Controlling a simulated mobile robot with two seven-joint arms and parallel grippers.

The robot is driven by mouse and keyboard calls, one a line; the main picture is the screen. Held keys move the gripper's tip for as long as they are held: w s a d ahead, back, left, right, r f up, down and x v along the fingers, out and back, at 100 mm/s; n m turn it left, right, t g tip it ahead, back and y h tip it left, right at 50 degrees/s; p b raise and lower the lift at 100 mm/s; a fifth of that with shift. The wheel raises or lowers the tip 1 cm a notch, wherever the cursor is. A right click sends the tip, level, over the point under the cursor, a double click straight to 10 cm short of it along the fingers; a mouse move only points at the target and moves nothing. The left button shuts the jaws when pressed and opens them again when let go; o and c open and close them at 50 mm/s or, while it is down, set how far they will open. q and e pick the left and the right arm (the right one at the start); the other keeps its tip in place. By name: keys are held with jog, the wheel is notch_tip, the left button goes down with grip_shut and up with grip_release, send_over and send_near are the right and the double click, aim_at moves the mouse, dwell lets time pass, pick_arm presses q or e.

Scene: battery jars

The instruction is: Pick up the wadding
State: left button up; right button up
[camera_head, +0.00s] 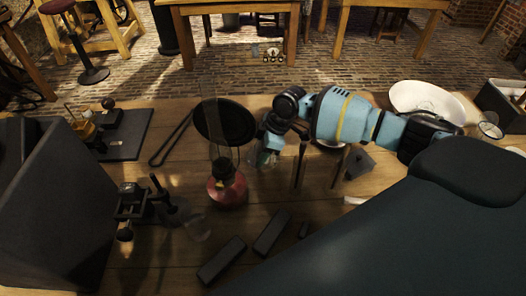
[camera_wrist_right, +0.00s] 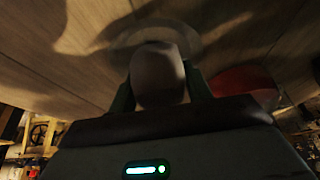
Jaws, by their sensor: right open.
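A pale, rounded, grey-brown object, which looks like the wadding (camera_wrist_right: 160,76), shows in the right wrist view between the two fingers of my right gripper (camera_wrist_right: 160,92). The fingers are open on either side of it. I cannot tell whether they touch it. A pale ring (camera_wrist_right: 188,38) lies on the wood behind it. In the head view my right gripper (camera_head: 265,150) points down over the table, just right of the red-based apparatus. The wadding cannot be made out there. My left gripper does not show.
The red-based apparatus (camera_head: 228,190) stands close to my right gripper; its red part shows in the wrist view (camera_wrist_right: 243,82). A black pan (camera_head: 225,122) is behind it. Dark bars (camera_head: 221,260) lie in front. A white bowl (camera_head: 427,100) is at the back right.

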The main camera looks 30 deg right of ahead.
jog(key=c, duration=0.7)
jog(key=shift+r, duration=0.1)
notch_tip(320, 180, up, 10)
jog(key=shift+f, duration=0.1)
dwell(0.3)
